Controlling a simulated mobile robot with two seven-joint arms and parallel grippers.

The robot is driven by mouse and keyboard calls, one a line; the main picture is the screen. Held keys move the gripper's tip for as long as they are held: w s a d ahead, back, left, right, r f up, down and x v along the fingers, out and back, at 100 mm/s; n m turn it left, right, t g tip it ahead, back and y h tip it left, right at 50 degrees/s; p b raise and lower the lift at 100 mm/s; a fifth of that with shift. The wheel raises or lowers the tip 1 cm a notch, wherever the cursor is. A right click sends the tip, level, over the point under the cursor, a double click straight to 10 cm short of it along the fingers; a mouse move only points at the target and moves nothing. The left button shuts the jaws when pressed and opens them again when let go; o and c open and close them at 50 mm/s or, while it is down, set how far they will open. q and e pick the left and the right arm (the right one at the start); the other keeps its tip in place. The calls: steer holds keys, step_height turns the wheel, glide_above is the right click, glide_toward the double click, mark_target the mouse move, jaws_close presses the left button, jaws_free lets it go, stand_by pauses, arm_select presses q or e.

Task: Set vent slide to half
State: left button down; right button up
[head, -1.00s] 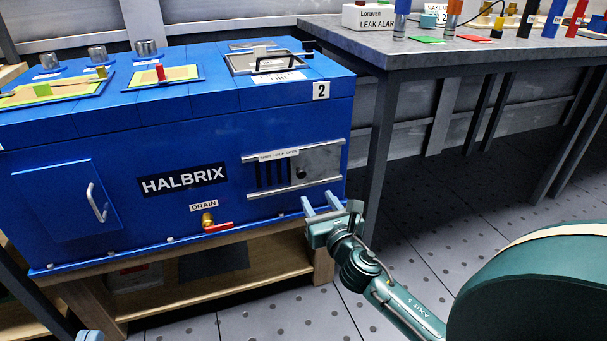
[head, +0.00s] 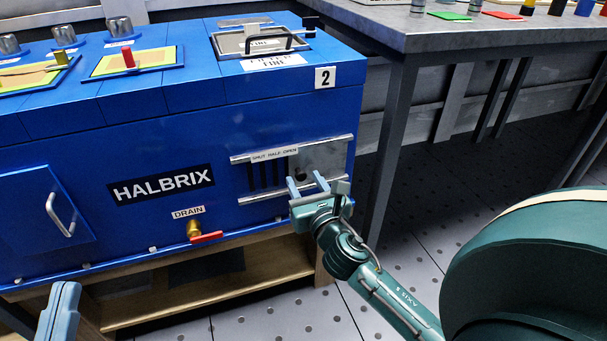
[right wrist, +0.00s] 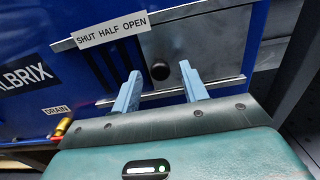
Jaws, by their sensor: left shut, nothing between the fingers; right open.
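The vent slide (head: 325,160) is a grey metal plate with a dark round knob, running between two silver rails on the blue machine's front. It sits toward the right, with dark vent slots (head: 264,177) bare at its left. The label strip (head: 275,155) above reads SHUT HALF OPEN. The right wrist view shows the plate and its knob (right wrist: 160,71) beyond my fingers. My right gripper (head: 308,180) is open and empty, its fingers either side of the knob's line and apparently short of it. My left gripper (head: 62,300) is shut and empty at lower left.
The blue HALBRIX machine (head: 100,145) stands on a wooden bench. A door handle (head: 60,214) projects at left. A grey table (head: 420,35) stands at right.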

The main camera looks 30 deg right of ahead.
steer(key=shift+w, duration=0.35)
steer(key=shift+c, duration=0.2)
jaws_close()
